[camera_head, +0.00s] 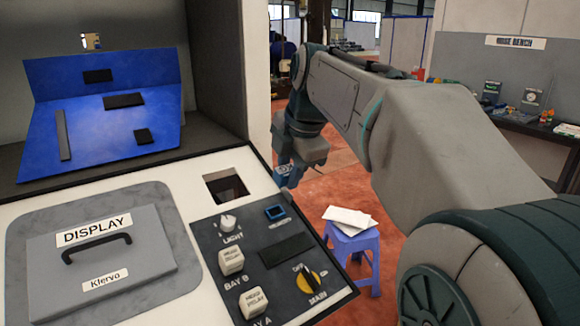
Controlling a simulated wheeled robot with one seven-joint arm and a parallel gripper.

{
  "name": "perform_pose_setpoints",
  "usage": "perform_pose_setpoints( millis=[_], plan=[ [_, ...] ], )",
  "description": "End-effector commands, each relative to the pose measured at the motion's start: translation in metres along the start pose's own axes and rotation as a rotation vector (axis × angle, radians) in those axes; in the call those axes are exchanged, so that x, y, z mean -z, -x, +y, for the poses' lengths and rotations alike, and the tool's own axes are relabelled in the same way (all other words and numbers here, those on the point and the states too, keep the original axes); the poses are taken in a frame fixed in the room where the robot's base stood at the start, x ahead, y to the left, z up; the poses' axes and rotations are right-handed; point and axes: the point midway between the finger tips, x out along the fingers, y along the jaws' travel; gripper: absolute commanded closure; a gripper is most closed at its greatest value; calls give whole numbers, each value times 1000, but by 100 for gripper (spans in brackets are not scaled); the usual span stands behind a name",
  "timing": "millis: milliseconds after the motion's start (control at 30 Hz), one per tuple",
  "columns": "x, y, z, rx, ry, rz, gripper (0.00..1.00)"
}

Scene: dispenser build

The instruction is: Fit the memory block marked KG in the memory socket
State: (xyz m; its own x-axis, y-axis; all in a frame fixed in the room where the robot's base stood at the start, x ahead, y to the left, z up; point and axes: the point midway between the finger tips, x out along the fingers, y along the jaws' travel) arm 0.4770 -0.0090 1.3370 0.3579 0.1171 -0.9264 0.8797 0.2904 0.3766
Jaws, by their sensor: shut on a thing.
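My gripper (290,175) hangs beyond the far right edge of the machine's black control panel. It is shut on a small blue block (283,171), whose mark is too small to read; the fingers hide part of it. A small square socket with a blue rim (275,212) is in the upper right part of the panel; its label is too small to read. The block shows above and a little right of this socket in the picture, apart from it.
The panel has a LIGHT knob (228,221), two white blocks (231,261) at BAY B and BAY A, and a yellow dial (307,280). A square opening (226,187) lies left of the gripper. A blue stool (352,240) with papers stands right.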

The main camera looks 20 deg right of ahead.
Motion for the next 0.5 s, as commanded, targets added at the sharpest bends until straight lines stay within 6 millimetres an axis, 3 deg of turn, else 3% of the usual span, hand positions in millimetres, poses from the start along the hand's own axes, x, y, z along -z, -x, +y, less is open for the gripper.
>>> perform_pose_setpoints(
  millis=[500],
  plan=[
    [-2,-52,-2,3,-4,-1,100]
  ],
)
